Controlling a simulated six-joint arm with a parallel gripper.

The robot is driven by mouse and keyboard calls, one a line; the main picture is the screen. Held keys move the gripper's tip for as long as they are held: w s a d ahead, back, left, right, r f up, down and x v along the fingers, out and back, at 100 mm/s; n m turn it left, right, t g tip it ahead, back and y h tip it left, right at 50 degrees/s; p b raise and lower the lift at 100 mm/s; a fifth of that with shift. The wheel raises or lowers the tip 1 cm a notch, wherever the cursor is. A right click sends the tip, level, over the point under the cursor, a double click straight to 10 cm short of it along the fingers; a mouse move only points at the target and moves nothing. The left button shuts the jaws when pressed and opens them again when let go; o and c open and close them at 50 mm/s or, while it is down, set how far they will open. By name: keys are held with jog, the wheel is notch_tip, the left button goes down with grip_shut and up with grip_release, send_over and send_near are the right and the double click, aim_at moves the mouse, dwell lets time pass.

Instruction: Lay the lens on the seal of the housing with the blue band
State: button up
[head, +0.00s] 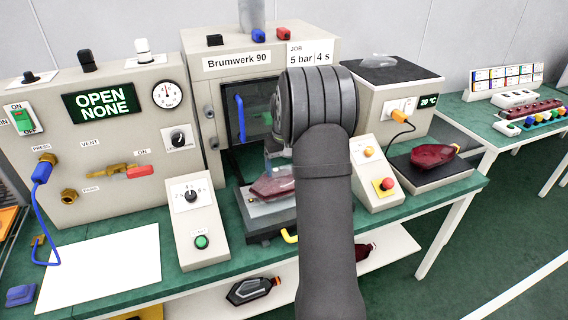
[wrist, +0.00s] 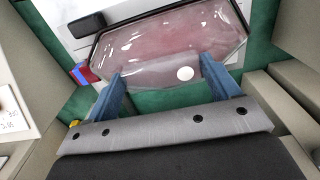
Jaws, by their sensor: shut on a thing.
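My gripper (wrist: 162,75) has its two blue fingers shut on the lens (wrist: 165,42), a translucent pinkish-red shell with a pale round spot near the fingers. In the head view the lens (head: 272,187) is over the grey fixture (head: 262,212) before the press, partly behind my arm. A blue-and-red piece (wrist: 83,74) shows beside the lens in the wrist view; it may belong to the housing with the blue band. The housing body and its seal are hidden under the lens. I cannot tell whether the lens touches the seal.
A red lamp (head: 433,155) with an orange end lies on a dark plate at right. A dark housing (head: 253,290) with an orange end lies on the lower shelf.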

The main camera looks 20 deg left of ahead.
jog(key=shift+f, duration=0.35)
jog(key=o, duration=0.9)
jog(key=shift+o, duration=0.2)
notch_tip(320, 180, up, 17)
jog(key=shift+r, duration=0.2)
jog(key=shift+f, duration=0.15)
notch_tip(320, 180, down, 17)
jog(key=shift+f, duration=0.1)
jog(key=shift+r, duration=0.2)
jog(key=shift+r, duration=0.1)
